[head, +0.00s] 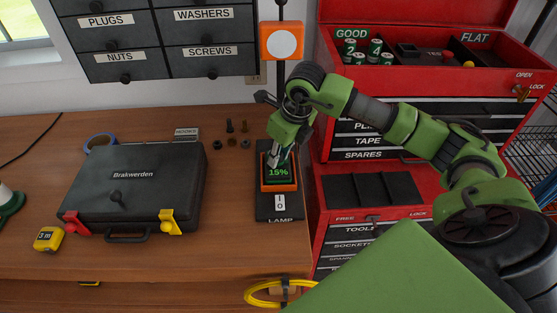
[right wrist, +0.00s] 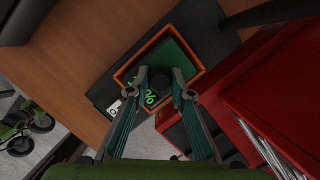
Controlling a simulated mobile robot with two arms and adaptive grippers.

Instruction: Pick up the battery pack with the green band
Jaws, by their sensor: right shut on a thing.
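An orange-rimmed unit (head: 266,184) with a green "15%" readout stands on the black lamp base (head: 279,210) at the bench's right edge. My right gripper (head: 276,157) points down at its top. In the right wrist view, my right gripper (right wrist: 162,90) has its fingers on either side of a dark knob (right wrist: 161,78) inside the orange rim (right wrist: 143,60). It is shut on that knob, which seems to belong to the battery pack. A dark green patch (right wrist: 181,57) beside the knob may be its green band. The pack's sides are hidden. My left gripper is out of view.
A closed dark case (head: 135,190) lies left on the bench, with a yellow tape measure (head: 48,239) and blue tape roll (head: 100,141) nearby. The red tool chest (head: 345,170) stands close on the right; its GOOD compartment holds several green cylinders (head: 375,47).

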